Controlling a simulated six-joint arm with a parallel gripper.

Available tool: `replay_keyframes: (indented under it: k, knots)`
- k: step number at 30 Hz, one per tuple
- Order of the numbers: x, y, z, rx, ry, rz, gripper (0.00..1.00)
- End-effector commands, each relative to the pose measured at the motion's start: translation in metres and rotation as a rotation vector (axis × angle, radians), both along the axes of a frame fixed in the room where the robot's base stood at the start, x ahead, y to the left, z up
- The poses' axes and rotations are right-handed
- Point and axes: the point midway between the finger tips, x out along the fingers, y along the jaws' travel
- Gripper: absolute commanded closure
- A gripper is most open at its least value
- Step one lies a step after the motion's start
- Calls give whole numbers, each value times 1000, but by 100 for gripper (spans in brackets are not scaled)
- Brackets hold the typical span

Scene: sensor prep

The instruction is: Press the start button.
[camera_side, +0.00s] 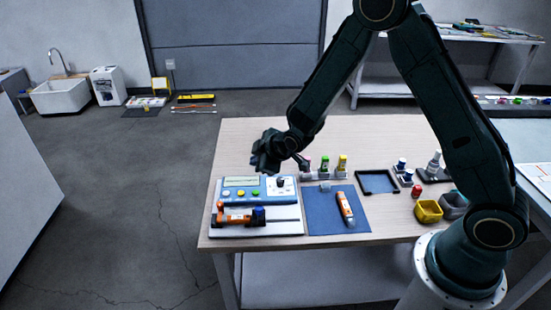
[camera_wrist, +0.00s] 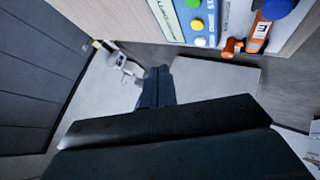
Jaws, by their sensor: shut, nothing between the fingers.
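A blue-faced control panel (camera_side: 262,184) with a small display, a row of round buttons and a dark knob lies at the table's left end. I cannot read which one is the start button. My gripper (camera_side: 263,160) is above the panel's back edge, apart from the buttons. In the wrist view its fingers (camera_wrist: 157,84) are together and empty, with the floor behind them.
An orange and black tool (camera_side: 238,217) lies in front of the buttons. A blue mat (camera_side: 322,215) with an orange-and-white item (camera_side: 345,208) is right of the panel. A rack of small bottles (camera_side: 326,172) stands behind the mat. A black tray (camera_side: 377,182) and yellow bin (camera_side: 428,211) are further right.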

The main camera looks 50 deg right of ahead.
Motion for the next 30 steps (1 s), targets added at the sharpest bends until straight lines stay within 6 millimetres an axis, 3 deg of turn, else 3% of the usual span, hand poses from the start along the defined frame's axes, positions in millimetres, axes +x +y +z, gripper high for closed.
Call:
replay_keyframes:
  k: [17,30]
  knots:
    - [0,0,-4,-1,0,1,100]
    - [0,0,-39,-1,3,1,100]
